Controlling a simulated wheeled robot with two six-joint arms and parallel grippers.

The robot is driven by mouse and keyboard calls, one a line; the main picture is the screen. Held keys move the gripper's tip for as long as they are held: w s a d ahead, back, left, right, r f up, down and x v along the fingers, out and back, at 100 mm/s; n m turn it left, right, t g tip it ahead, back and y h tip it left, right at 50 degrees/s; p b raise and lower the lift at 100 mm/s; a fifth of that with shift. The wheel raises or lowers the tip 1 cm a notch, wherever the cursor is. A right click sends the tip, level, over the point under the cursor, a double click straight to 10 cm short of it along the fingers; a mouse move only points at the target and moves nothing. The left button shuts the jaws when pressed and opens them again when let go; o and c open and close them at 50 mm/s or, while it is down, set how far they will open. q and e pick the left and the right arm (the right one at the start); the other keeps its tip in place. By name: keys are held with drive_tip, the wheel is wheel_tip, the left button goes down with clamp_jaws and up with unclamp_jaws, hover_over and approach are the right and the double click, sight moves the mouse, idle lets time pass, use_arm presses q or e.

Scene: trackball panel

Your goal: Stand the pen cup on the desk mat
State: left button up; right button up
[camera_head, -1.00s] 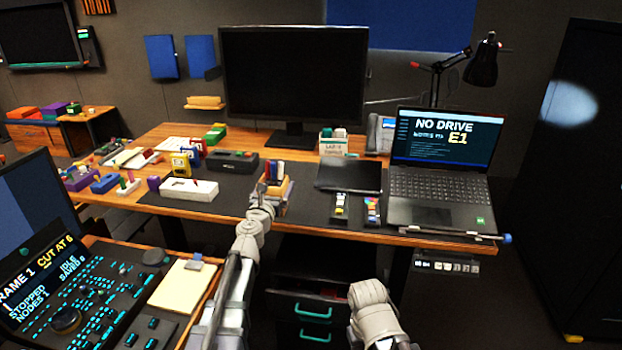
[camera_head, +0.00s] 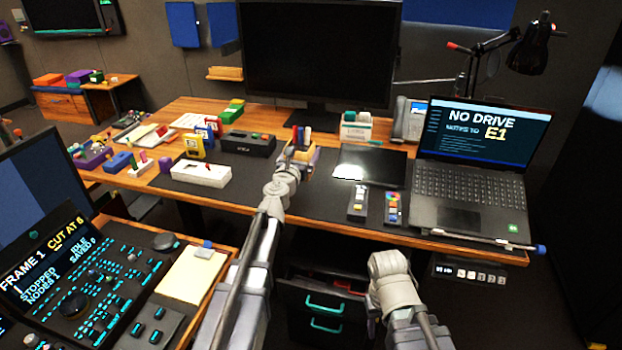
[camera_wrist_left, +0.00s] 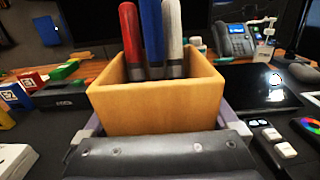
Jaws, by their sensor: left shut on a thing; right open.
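The pen cup (camera_head: 303,157) is a tan, box-like cup with red, blue and white pens pointing up. My left gripper (camera_head: 292,166) is shut on it, and its arm hides part of the cup. In the left wrist view the cup (camera_wrist_left: 158,104) fills the middle and looks upright, its base hidden behind the gripper (camera_wrist_left: 160,140). The dark desk mat (camera_head: 252,188) covers the middle of the desk. The cup appears over its back part; I cannot tell whether it touches.
A tablet (camera_head: 370,166) and two small devices lie right of the cup, with a laptop (camera_head: 468,190) beyond. A black box (camera_head: 248,143) and a white tray (camera_head: 201,174) are to its left. The monitor (camera_head: 320,55) stands behind.

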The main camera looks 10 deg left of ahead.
use_arm(q)
drive_tip(key=shift+f+b, duration=3.9)
drive_tip(key=shift+f, duration=0.5)
drive_tip(key=shift+r, duration=0.15)
drive_tip(key=o, duration=1.1)
drive_tip(key=shift+f, duration=0.2)
drive_tip(key=shift+c, duration=0.2)
drive_tip(key=shift+o, duration=0.4)
drive_tip(key=shift+r, duration=0.1)
drive_tip(key=shift+r, duration=0.1)
drive_tip(key=s, duration=1.2)
drive_tip(key=shift+a, duration=0.25)
